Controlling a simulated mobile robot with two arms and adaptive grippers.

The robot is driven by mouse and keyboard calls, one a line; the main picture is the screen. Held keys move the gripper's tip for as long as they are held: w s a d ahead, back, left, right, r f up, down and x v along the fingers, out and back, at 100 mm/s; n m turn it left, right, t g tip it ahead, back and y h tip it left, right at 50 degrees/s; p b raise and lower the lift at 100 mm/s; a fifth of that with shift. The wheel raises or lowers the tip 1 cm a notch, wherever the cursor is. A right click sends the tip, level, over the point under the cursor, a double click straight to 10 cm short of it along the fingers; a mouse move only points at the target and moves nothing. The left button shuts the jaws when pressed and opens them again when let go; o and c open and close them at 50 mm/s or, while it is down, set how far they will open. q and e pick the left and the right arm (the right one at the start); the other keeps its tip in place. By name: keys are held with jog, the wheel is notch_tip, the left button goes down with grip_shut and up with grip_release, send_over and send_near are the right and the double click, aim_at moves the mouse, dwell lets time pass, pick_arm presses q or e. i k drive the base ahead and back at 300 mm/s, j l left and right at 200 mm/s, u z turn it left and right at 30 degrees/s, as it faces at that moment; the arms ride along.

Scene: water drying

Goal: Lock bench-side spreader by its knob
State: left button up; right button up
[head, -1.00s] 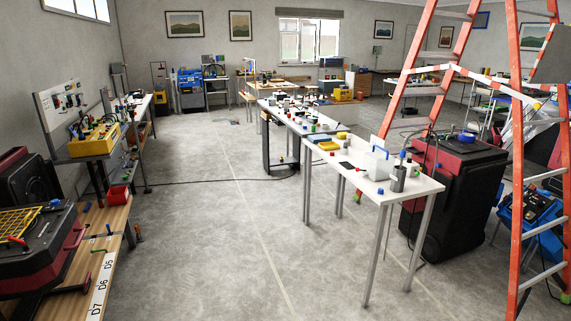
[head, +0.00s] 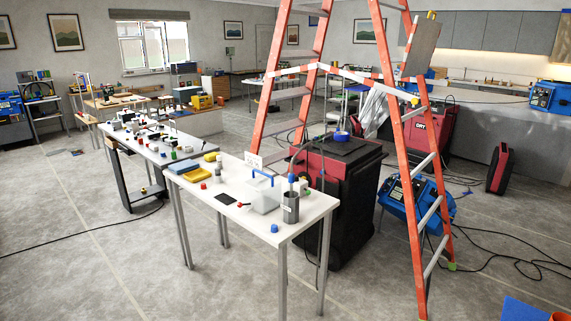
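An orange stepladder (head: 417,150) stands open on the floor right of centre, with red-and-white striped bars (head: 345,74) running between its sides. These bars may be its spreaders; a knob on them is too small to make out. A white bench (head: 268,217) stands in front and to the left of the ladder, on the side nearest one bar. Neither of my grippers is in view.
A black and red cabinet (head: 340,205) stands between the bench and ladder. A blue machine (head: 415,200) sits under the ladder's right side, with cables (head: 500,262) on the floor. Open floor (head: 90,260) lies at the left.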

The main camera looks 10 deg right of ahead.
aim_at(414, 100)
jog(key=i+l+z, duration=0.2)
jog(key=i+z, duration=0.15)
jog(key=i, duration=0.15)
jog(key=i+l+z, duration=0.1)
jog(key=i+z, duration=0.2)
jog(key=i, duration=0.2)
